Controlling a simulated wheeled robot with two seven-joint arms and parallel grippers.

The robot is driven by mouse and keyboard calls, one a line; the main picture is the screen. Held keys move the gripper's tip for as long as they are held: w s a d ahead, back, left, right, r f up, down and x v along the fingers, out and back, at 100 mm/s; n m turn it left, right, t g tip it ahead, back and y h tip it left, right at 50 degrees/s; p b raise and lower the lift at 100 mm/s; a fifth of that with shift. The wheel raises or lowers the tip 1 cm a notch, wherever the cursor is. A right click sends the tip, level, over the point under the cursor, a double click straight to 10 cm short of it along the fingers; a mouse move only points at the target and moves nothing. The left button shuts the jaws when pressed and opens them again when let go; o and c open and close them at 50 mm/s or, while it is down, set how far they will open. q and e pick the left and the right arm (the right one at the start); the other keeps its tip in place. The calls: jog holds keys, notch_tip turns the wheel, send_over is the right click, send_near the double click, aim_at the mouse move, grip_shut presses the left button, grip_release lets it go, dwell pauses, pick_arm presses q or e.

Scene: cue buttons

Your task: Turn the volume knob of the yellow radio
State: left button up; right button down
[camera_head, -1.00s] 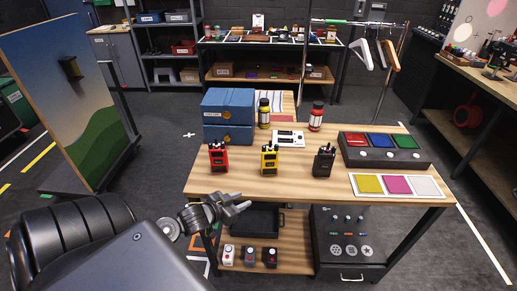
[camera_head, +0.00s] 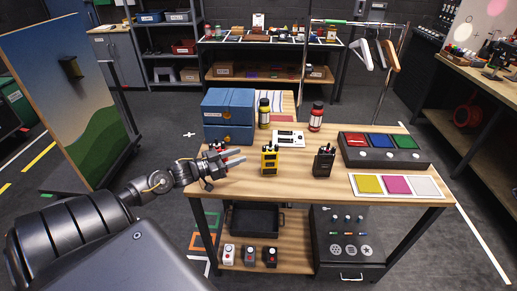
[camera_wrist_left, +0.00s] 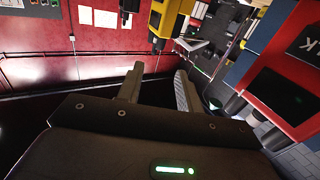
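The yellow radio (camera_head: 269,160) stands upright on the wooden table, between the red radio (camera_head: 213,147) on its left and the black radio (camera_head: 323,161) on its right. Its knob is too small to make out. My left gripper (camera_head: 236,158) is over the table's left part, in front of the red radio and hiding most of it. Its fingers point right toward the yellow radio, with a gap between. In the left wrist view the fingers (camera_wrist_left: 157,88) are apart with nothing between them. A yellow body, apparently the yellow radio (camera_wrist_left: 168,18), shows beyond them at the top. My right gripper is not in view.
Blue boxes (camera_head: 228,113) stand behind the red radio. Yellow (camera_head: 264,113) and red (camera_head: 316,117) bottles and a white panel (camera_head: 288,138) are behind the yellow radio. A button console (camera_head: 383,156) and coloured pads (camera_head: 397,186) fill the right side. The table front near the yellow radio is clear.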

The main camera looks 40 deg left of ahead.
aim_at(264, 148)
pick_arm(q)
jog(key=p+x, duration=0.2)
jog(key=x, duration=0.7)
grip_shut()
